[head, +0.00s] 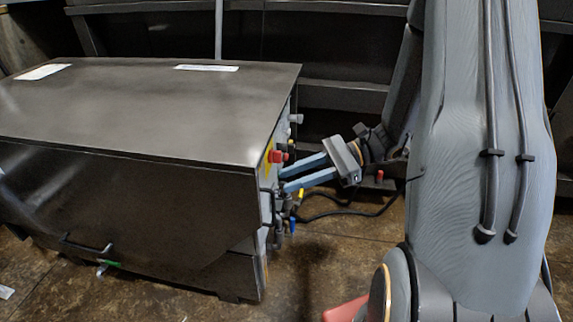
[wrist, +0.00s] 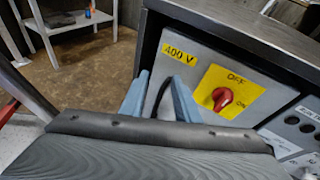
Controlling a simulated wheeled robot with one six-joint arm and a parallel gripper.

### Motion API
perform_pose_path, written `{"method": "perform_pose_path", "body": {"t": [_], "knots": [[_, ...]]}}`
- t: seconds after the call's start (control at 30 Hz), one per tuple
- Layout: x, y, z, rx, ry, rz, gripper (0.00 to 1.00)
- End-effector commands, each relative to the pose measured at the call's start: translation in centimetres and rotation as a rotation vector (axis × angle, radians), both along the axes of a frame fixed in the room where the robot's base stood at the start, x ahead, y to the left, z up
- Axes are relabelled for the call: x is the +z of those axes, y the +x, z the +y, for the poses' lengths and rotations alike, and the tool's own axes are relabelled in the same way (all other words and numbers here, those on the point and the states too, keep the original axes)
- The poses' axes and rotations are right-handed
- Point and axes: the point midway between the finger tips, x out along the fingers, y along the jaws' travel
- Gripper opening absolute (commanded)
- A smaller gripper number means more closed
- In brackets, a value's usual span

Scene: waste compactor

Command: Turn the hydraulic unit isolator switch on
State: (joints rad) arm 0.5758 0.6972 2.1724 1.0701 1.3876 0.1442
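The isolator switch is a red rotary knob (wrist: 222,98) on a yellow plate (wrist: 240,84), marked OFF above and ON at the lower right. I cannot tell clearly which mark it points to. In the head view the red knob (head: 277,156) sticks out from the right end of the dark hydraulic unit (head: 150,110). My gripper (head: 283,179) is open, its two blue fingers apart and reaching toward that end panel. In the wrist view my gripper (wrist: 159,76) is left of the knob, with no finger around it. A black cable or handle shows between the fingers.
A yellow 400 V label (wrist: 180,53) is left of the switch. A panel with dark round holes (wrist: 300,124) is to its right. Cables (head: 345,213) and coloured fittings hang below the knob. A white table (wrist: 68,24) stands behind on open floor.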

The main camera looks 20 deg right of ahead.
Motion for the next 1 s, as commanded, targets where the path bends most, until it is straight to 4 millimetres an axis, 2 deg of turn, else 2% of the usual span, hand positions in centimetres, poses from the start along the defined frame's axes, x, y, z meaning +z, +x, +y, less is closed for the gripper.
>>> {"method": "perform_pose_path", "body": {"t": [0.03,0.1,0.2,0.3,0.37,0.47,0.8,1.0], "knots": [[-1.1,1.7,-1.8,-0.096,0.077,0.014,0.29],[-1.5,3.7,-3.9,-0.205,0.167,0.018,0.29],[-1.9,5.5,-6.6,-0.319,0.260,0.011,0.29],[-2.0,6.5,-8.3,-0.382,0.310,0.004,0.29],[-2.0,6.8,-8.6,-0.399,0.324,0.000,0.29],[-1.9,7.3,-8.1,-0.404,0.331,-0.001,0.29],[-1.9,9.7,-3.6,-0.399,0.327,0.001,0.29],[-1.9,10.6,-2.2,-0.401,0.328,0.000,0.29]]}}
